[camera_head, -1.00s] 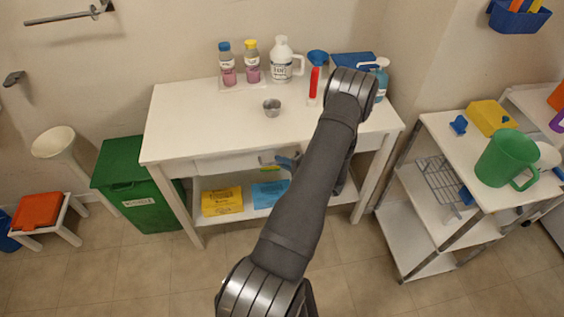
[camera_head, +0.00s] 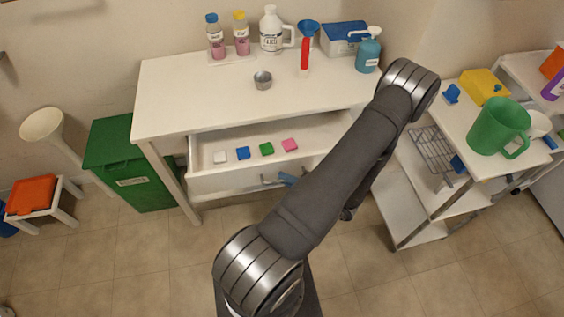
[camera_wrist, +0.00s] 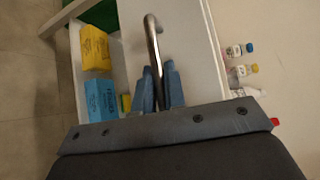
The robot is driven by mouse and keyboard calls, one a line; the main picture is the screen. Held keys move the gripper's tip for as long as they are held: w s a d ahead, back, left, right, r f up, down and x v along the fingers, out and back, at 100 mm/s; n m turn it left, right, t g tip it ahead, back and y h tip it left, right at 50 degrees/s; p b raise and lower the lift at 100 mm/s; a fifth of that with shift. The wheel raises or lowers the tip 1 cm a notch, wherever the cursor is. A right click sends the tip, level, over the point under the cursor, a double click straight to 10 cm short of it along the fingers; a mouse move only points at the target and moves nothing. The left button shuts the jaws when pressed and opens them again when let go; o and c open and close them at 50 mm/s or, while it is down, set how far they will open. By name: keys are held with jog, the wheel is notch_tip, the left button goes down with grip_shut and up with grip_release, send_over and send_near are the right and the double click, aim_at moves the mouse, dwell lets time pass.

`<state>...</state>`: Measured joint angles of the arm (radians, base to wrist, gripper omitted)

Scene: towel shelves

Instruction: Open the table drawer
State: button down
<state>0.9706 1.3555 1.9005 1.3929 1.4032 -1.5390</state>
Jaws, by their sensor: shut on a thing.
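The white table (camera_head: 180,95) stands against the wall, and its drawer (camera_head: 205,182) is pulled well out at the front. Small white, blue, green and pink blocks lie inside the drawer. The right part of the drawer is hidden by my arm.
The floor in front is clear.

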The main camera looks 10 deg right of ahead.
jog(key=shift+s, duration=2.35)
jog(key=c, duration=1.5)
grip_release()
jog(key=shift+d, duration=0.1)
jog(key=v, duration=1.7)
jog(key=shift+s+r, duration=0.1)
jog(key=shift+s, duration=0.1)
jog(key=shift+w, duration=0.1)
jog(key=x, duration=1.7)
jog(key=shift+w, duration=0.1)
